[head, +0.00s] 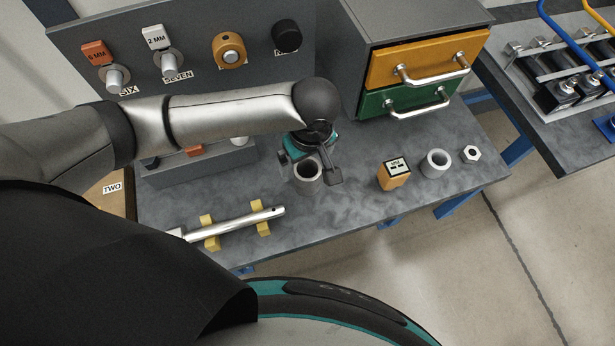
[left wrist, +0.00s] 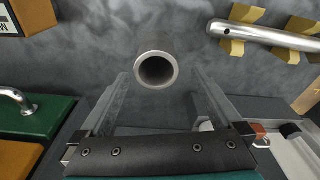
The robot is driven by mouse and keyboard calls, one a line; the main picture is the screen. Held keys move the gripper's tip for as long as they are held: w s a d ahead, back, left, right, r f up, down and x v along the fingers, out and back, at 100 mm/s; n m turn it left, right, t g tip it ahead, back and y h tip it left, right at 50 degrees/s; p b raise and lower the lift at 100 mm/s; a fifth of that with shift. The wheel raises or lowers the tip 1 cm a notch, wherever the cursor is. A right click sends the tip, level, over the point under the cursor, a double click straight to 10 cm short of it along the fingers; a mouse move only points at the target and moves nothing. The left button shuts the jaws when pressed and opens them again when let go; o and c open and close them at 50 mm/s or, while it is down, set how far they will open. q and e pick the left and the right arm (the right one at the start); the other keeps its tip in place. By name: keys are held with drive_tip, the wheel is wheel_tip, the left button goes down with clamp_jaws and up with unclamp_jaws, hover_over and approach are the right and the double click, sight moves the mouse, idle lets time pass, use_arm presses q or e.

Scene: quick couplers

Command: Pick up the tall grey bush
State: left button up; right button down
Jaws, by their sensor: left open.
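The tall grey bush (head: 308,182) is a thick-walled hollow cylinder standing upright on the grey bench, left of the orange block. In the left wrist view its round open end (left wrist: 157,68) faces the camera, centred between the fingers. My left gripper (head: 310,168) points down over the bush, open, with one finger on each side. The left wrist view shows its fingers (left wrist: 158,84) with a gap on both sides of the bush. How far the fingertips reach down beside it is hard to tell. My right gripper is not in view.
An orange block (head: 394,176), a shorter grey ring (head: 436,163) and a nut (head: 470,154) stand to the right. A silver rod (head: 235,222) rests on yellow supports at front left. A drawer cabinet (head: 385,32) and a peg panel (head: 200,20) stand behind.

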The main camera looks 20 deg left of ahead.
sight(307, 174)
use_arm(q)
wheel_tip(307, 174, down, 2)
drive_tip(key=shift+w+f, duration=0.1)
drive_tip(key=f+b, duration=0.1)
drive_tip(key=f, duration=0.3)
drive_tip(key=shift+w+f+b, duration=0.2)
drive_tip(key=shift+f+b, duration=0.15)
drive_tip(key=shift+b, duration=0.05)
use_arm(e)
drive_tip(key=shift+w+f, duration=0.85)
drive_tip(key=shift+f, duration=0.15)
use_arm(q)
drive_tip(key=shift+c, duration=0.4)
clamp_jaws()
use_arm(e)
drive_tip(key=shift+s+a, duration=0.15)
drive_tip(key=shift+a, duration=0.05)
